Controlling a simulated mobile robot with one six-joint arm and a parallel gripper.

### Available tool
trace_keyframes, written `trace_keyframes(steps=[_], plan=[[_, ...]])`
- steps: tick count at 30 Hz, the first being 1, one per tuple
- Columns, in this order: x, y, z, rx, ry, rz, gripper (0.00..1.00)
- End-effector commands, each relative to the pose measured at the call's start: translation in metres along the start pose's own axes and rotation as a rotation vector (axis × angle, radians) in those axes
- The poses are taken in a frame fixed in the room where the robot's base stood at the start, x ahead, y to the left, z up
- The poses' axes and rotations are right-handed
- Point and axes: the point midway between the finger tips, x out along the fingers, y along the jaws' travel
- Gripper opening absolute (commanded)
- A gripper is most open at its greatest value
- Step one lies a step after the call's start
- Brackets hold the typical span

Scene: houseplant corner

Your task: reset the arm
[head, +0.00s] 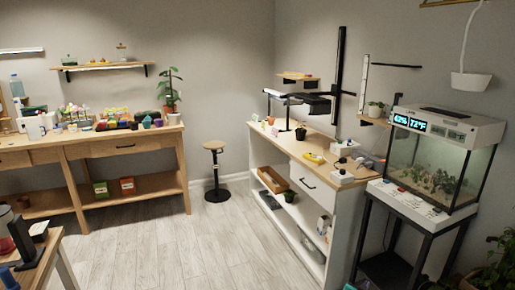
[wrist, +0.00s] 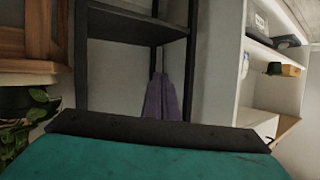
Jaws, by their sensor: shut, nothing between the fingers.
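My gripper's fingers cannot be made out in the head view or the wrist view. In the wrist view a teal surface (wrist: 150,160) with a dark bar (wrist: 150,131) along its edge fills the bottom, very close to the camera. What it belongs to cannot be told. Beyond it is a dark stand frame (wrist: 135,25) with a purple-grey cloth (wrist: 161,98) in its opening. My arm is not clearly seen in the head view.
A lit terrarium (head: 435,165) stands on a black frame at right, beside a leafy plant (head: 495,265). A white cabinet (head: 300,195) with cluttered top and shelves is left of it. A stool (head: 216,170) and wooden bench (head: 120,147) stand farther off. The middle floor (head: 190,245) is clear.

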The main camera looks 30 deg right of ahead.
Motion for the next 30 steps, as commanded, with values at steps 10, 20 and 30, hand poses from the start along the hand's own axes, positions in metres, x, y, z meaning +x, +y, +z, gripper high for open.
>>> trace_keyframes(steps=[10, 20, 30], plan=[[-0.079, -0.132, 0.086, -0.105, -0.249, -0.286, 0.00], [-0.189, -0.215, 0.178, -0.249, -0.528, -0.502, 0.00], [-0.332, -0.242, 0.267, -0.465, -0.854, -0.647, 0.00]])
